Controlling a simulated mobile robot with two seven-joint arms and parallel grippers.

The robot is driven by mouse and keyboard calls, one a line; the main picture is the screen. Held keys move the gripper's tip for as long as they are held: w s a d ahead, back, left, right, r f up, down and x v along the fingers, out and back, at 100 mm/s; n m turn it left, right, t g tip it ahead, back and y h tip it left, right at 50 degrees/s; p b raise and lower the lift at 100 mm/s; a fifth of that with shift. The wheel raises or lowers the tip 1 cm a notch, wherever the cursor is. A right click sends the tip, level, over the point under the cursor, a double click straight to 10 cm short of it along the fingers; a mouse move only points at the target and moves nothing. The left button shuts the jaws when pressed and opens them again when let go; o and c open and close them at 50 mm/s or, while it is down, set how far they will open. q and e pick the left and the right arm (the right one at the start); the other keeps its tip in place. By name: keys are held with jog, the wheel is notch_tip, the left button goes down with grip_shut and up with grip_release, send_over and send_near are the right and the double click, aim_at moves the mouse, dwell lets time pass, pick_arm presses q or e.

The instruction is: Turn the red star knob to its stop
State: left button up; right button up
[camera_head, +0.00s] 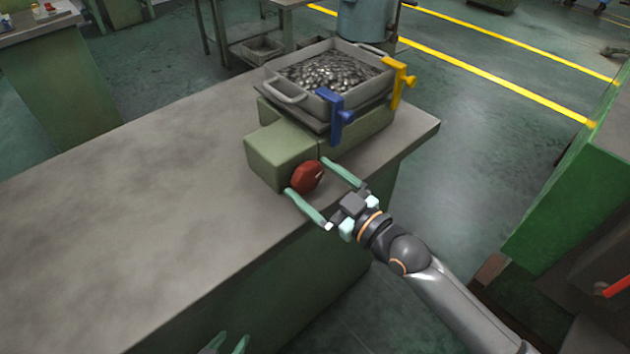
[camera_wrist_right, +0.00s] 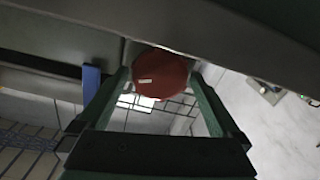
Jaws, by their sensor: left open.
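The red star knob (camera_head: 308,176) is on the front of a pale green block (camera_head: 278,152) on the grey bench. My right gripper (camera_head: 307,175) reaches it from the lower right, its two fingers apart with one on each side of the knob. The right wrist view shows the knob (camera_wrist_right: 160,75) between the fingertips, with a small pale mark on its face. The fingertips lie close to its edges; I cannot tell whether they touch it. My left gripper (camera_head: 229,344) is at the bottom edge, open, empty and partly cut off, away from the knob.
A grey tray (camera_head: 291,90) of small metal parts sits on the fixture above the knob, with a blue clamp (camera_head: 338,117) and a yellow clamp (camera_head: 401,81). The bench top (camera_head: 130,210) left of the fixture is clear. A green machine (camera_head: 570,190) stands at right.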

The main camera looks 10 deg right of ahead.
jog(key=c, duration=1.1)
pick_arm(q)
jog(key=shift+r, duration=0.1)
pick_arm(e)
jog(key=shift+c, duration=0.2)
pick_arm(q)
jog(key=shift+r, duration=0.1)
pick_arm(e)
jog(key=shift+m+p, duration=0.45)
jog(key=shift+m, duration=0.25)
jog(key=shift+r+m+p, duration=0.1)
jog(key=shift+m+p, duration=0.3)
jog(key=shift+m, duration=0.3)
jog(key=m+p, duration=0.1)
jog(key=m, duration=0.5)
jog(key=shift+p, duration=0.3)
pick_arm(q)
jog(key=shift+s+a+r+y, duration=0.15)
jog(key=shift+s+a+r, duration=0.15)
jog(key=shift+a, duration=0.2)
jog(key=shift+s+a+r+y, duration=0.15)
jog(key=shift+s+a+r, duration=0.05)
jog(key=shift+a+r, duration=0.2)
pick_arm(e)
jog(key=shift+m, duration=0.7)
